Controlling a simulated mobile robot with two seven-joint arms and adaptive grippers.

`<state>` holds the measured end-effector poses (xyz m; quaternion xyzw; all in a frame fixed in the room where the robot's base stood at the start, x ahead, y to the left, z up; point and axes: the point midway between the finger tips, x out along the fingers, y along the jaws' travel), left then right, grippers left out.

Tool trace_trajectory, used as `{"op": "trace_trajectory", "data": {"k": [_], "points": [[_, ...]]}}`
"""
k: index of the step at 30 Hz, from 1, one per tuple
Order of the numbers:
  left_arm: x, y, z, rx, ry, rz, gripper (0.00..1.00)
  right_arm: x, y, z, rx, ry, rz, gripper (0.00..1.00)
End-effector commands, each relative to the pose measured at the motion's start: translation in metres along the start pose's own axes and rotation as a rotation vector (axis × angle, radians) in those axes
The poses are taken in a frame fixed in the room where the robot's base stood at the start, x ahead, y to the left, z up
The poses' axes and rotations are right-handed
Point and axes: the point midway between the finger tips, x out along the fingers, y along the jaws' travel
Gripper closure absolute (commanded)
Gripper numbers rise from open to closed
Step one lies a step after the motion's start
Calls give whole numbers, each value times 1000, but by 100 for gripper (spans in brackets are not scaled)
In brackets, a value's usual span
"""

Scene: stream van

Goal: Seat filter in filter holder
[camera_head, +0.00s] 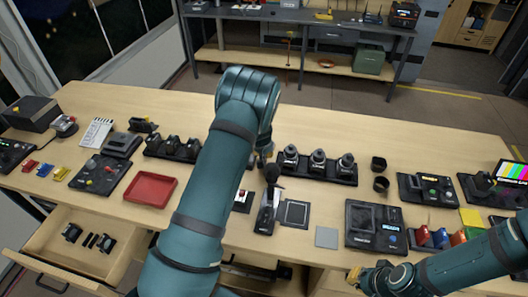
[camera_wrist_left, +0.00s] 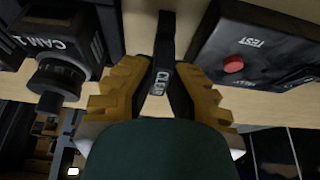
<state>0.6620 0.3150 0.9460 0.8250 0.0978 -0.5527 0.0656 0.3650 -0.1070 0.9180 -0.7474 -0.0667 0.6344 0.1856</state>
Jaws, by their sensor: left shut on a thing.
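My left gripper (camera_wrist_left: 165,88) has its yellow fingers shut on a narrow dark piece labelled CLEAR (camera_wrist_left: 163,48), seen in the left wrist view. This may be the filter. In the head view my own left arm hides most of that gripper. I cannot tell for sure which thing is the filter holder. A black upright stand (camera_head: 268,203) is just right of my left arm, with a dark square frame (camera_head: 296,213) beside it. My right gripper (camera_head: 360,276) is low at the right front, away from these; its finger opening is unclear.
A camera marked CAM 1 (camera_wrist_left: 62,75) and a TEST box with a red button (camera_wrist_left: 262,45) flank my left gripper. A rack of cameras (camera_head: 317,167) stands behind the stand. A red tray (camera_head: 150,189) and open drawer (camera_head: 70,250) are left. The table's back right is clear.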

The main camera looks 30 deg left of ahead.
Motion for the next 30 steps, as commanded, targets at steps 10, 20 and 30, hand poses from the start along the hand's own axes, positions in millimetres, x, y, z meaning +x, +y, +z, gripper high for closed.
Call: {"op": "trace_trajectory", "data": {"k": [10,20,30], "points": [[3,0,1,1,2,0,100,3,1,0,0,0,0,100],[3,0,0,0,2,0,64,3,1,0,0,0,0,100],[-25,1,-2,0,5,1,64,-1,0,0,0,0,0,100]]}}
